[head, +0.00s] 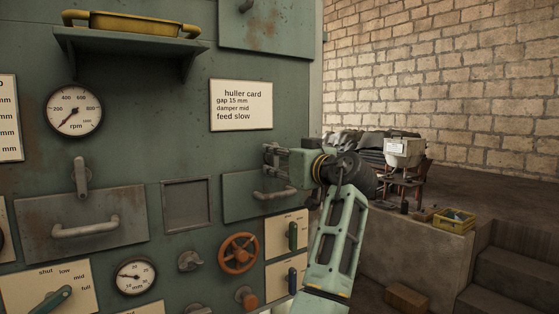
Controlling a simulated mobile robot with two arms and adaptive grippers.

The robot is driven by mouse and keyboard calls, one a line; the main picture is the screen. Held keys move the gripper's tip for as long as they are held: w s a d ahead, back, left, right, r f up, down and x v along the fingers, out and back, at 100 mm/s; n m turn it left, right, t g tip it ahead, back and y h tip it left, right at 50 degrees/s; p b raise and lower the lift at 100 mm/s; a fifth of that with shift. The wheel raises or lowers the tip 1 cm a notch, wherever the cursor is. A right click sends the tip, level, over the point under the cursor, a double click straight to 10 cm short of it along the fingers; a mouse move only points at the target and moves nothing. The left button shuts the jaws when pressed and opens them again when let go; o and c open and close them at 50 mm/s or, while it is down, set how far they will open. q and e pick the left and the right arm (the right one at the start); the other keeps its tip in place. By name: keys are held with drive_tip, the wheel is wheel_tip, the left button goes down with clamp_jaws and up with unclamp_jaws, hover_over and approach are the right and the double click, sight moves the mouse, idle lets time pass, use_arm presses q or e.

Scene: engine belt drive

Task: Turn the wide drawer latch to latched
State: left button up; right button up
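The wide drawer (125,218) is the rusty green front at left, with a grey bar handle (86,228). Its latch (82,178) is a grey lever above the drawer's top edge. The lever stands upright in the picture, its lower end over the drawer front. My wrist hides part of the narrower drawer. My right gripper is not in view.
The narrower drawer (236,201) has its own handle (275,194). A square recess (187,204) lies between the drawers. An orange handwheel (238,253), knobs and gauges sit below. A shelf (120,38) with a yellow tray (130,24) juts out above the wide drawer.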

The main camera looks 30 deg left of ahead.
use_arm(q)
drive_tip(key=v, duration=1.2)
drive_tip(key=shift+f, duration=0.2)
